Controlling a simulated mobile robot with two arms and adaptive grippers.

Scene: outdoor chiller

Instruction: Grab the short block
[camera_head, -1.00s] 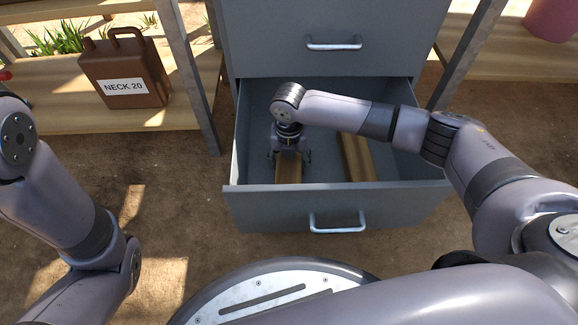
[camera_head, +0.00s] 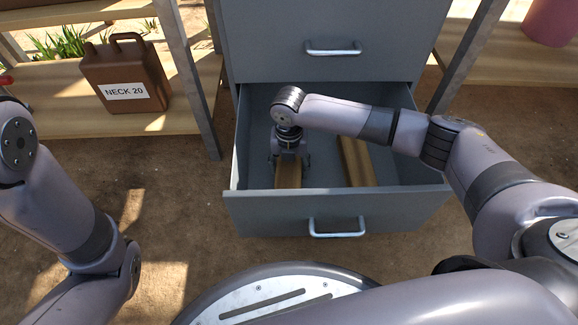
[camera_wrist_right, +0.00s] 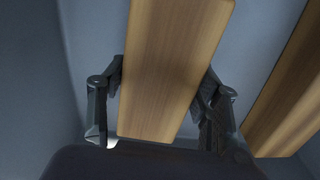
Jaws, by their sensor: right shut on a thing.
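Two wooden blocks lie in the open grey drawer (camera_head: 335,205), a left block (camera_head: 288,176) and a right block (camera_head: 357,162). I cannot tell which is shorter, as my right arm covers part of them in the head view. My right gripper (camera_head: 290,162) points down into the drawer and is shut on the left block. In the right wrist view this block (camera_wrist_right: 172,70) sits between the two fingers, and the right block (camera_wrist_right: 290,95) lies apart to the right. My left gripper is out of view; only the left arm shows.
The drawer's front wall and handle (camera_head: 337,227) face me, with a closed drawer above (camera_head: 333,25). A brown jug marked NECK 20 (camera_head: 125,70) stands on a wooden shelf at left. A pink container (camera_head: 549,22) is at the upper right.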

